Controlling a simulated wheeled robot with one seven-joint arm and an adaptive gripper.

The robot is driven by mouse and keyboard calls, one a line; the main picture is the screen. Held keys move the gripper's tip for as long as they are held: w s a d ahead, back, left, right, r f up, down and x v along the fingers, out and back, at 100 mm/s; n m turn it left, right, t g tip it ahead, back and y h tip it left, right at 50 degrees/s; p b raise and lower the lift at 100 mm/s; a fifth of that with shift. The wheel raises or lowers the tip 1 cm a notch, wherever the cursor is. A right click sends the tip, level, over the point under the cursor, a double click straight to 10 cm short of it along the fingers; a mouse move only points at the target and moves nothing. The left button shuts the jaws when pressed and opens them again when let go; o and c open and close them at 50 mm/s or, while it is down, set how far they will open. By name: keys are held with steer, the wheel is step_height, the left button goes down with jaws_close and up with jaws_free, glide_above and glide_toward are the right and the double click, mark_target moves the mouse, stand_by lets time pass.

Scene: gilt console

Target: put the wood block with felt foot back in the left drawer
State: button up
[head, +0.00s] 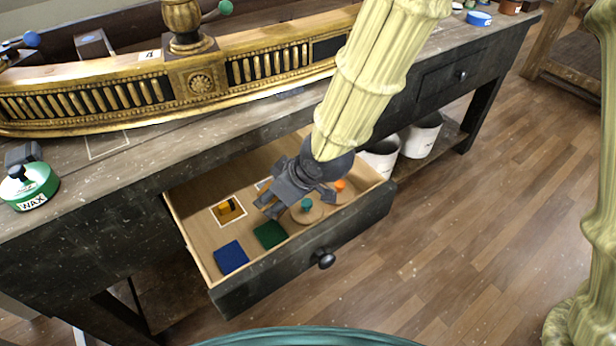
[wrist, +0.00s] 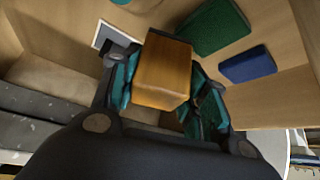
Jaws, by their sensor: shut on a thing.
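The wood block (wrist: 163,68) is between the fingers of my gripper (wrist: 160,98) in the wrist view, with its plain orange-brown face toward the camera. In the head view my gripper (head: 273,202) is inside the outline of the open left drawer (head: 305,270), and only a sliver of the block shows between the dark fingers. My gripper is shut on the block. I cannot tell whether the block touches the drawer floor.
A gilt rail (head: 200,88) and a wax tin (head: 32,188) stand on top.

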steer(key=w+d, duration=0.2)
steer(key=w, duration=0.3)
steer(key=w+d, duration=0.3)
steer(key=w, duration=0.2)
steer(key=w+d+p, duration=0.1)
steer(key=w+d, duration=0.1)
steer(key=w, duration=0.4)
steer(key=shift+d, duration=0.15)
steer(key=shift+w+d+f, duration=0.1)
steer(key=shift+f, duration=1.7)
steer(key=shift+f, duration=0.1)
steer(key=o, duration=0.8)
steer(key=p+v, duration=0.1)
steer(key=v, duration=1.1)
